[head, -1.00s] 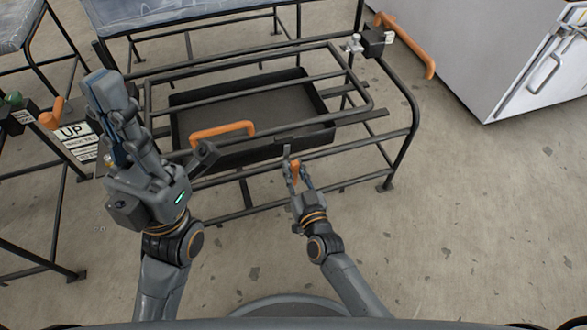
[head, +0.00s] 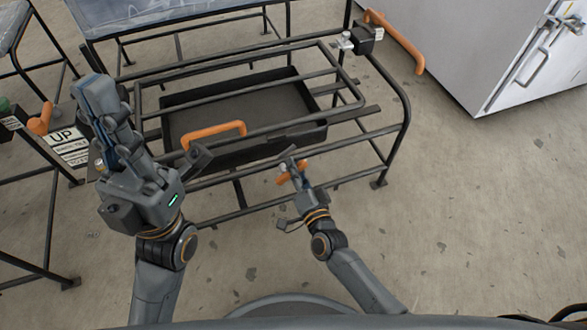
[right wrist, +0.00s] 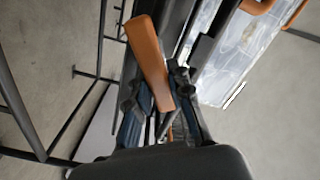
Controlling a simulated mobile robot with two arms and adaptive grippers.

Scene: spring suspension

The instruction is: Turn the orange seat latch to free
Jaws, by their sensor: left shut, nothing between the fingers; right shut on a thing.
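The orange latch (head: 285,179) is a short bar at the front of the black metal frame, below the tray. It lies slantwise, its right end higher, in the head view. My right gripper (head: 293,168) is shut on it, with part of the bar sticking out on each side. In the right wrist view the orange bar (right wrist: 148,60) runs between the two dark fingers (right wrist: 158,88) and beyond them. Its pivot is hidden by the fingers. My left gripper (head: 92,88) is shut and empty, raised at the left of the frame.
A black tray (head: 225,160) with an orange handle (head: 213,132) sits inside the frame (head: 399,125). Another orange handle (head: 395,40) is at the back right, near a white cabinet (head: 470,50). An "UP" sign (head: 68,145) stands left.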

